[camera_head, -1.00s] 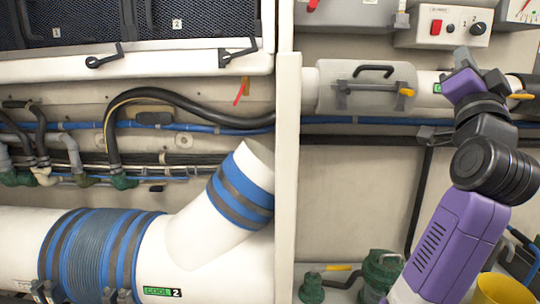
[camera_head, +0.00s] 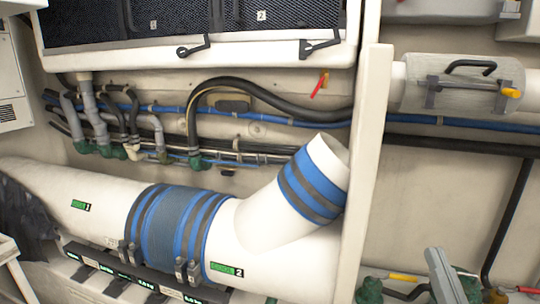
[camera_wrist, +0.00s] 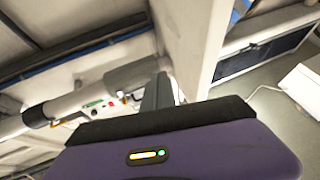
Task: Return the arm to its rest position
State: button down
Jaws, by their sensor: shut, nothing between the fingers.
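My gripper (camera_wrist: 158,92) shows in the wrist view, with its purple body and black band in the foreground. Its grey fingers are together, with nothing held between them. They point toward the pale wall and the vertical post. In the head view only a grey piece, which looks like the tip of my gripper (camera_head: 445,276), shows at the bottom edge right of the post. The rest of my arm is out of the head view.
A white vertical post (camera_head: 368,170) stands left of the grey tip. A large white duct (camera_head: 285,248) with blue bands runs along the left. Green fittings (camera_head: 370,291) and yellow and red handles are low on the right.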

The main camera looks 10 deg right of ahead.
jog(key=s+a+f+n+g+y, duration=0.1)
jog(key=s+a+f+g+y, duration=0.1)
jog(key=s+a+f, duration=0.2)
jog(key=s+a+f+g+y, duration=0.2)
jog(key=s+a+f, duration=0.3)
jog(key=s+f, duration=0.5)
jog(key=s+a+f+n+g+y, duration=0.1)
jog(key=s+a+f, duration=0.4)
jog(key=s, duration=0.5)
notch_tip(320, 180, down, 3)
jog(key=g+y, duration=0.1)
jog(key=g, duration=0.1)
jog(key=shift+s+r+n+g, duration=0.15)
jog(key=shift+s+n+g, duration=0.15)
jog(key=shift+s, duration=0.1)
jog(key=shift+a, duration=0.1)
